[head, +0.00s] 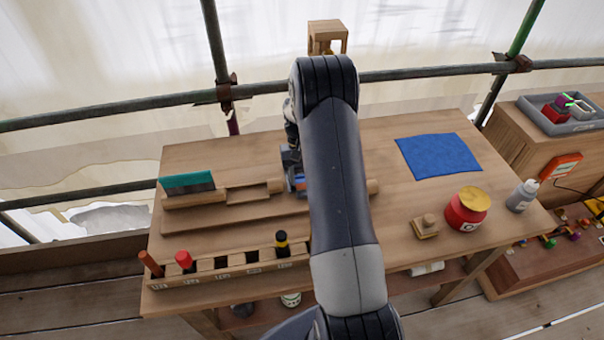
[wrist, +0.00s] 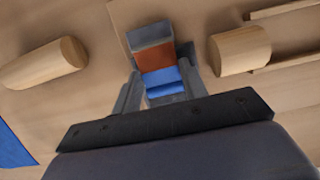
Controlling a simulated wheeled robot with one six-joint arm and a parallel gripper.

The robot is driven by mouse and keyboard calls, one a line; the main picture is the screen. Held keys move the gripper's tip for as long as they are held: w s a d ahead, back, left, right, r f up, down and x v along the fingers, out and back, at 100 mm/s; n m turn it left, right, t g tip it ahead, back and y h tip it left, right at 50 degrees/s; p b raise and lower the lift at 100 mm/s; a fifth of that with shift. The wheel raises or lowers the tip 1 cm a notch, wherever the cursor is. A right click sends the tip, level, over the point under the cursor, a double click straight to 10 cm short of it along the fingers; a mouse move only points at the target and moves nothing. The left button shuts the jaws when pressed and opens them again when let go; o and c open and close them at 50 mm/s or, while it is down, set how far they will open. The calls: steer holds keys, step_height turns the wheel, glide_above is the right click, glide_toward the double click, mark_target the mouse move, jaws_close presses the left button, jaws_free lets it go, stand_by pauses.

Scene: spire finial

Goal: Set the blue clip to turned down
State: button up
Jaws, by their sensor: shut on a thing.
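The blue clip (wrist: 165,83) shows in the wrist view between the two fingers of my gripper (wrist: 160,78), next to an orange-brown piece in a grey block (wrist: 152,38). My gripper is shut on the clip. In the head view the clip (head: 299,183) is a small blue patch beside my arm, over the middle of the wooden bench (head: 240,235). My arm hides most of the clip and the gripper there. I cannot tell from these views which way the clip is turned.
Rounded wooden pieces (wrist: 45,63) (wrist: 240,50) lie either side of my gripper. A teal-topped brush (head: 187,182) stands at left. A slotted wooden rack (head: 225,265) runs along the front. A blue cloth (head: 438,155), red jar (head: 467,209) and grey bottle (head: 522,196) are at right.

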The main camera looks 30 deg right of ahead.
steer(key=o, duration=1)
steer(key=b+v, duration=0.1)
steer(key=v, duration=0.9)
steer(key=shift+w+r+b, duration=0.2)
steer(key=shift+r+b, duration=0.15)
steer(key=shift+b, duration=0.05)
steer(key=shift+f, duration=0.1)
steer(key=p+x, duration=0.1)
steer(key=x, duration=0.9)
steer(key=shift+s+f+p, duration=0.25)
steer(key=shift+f+p, duration=0.05)
steer(key=shift+p, duration=0.1)
steer(key=shift+r+t+b, duration=0.2)
steer(key=shift+t+b, duration=0.15)
steer(key=shift+t, duration=0.25)
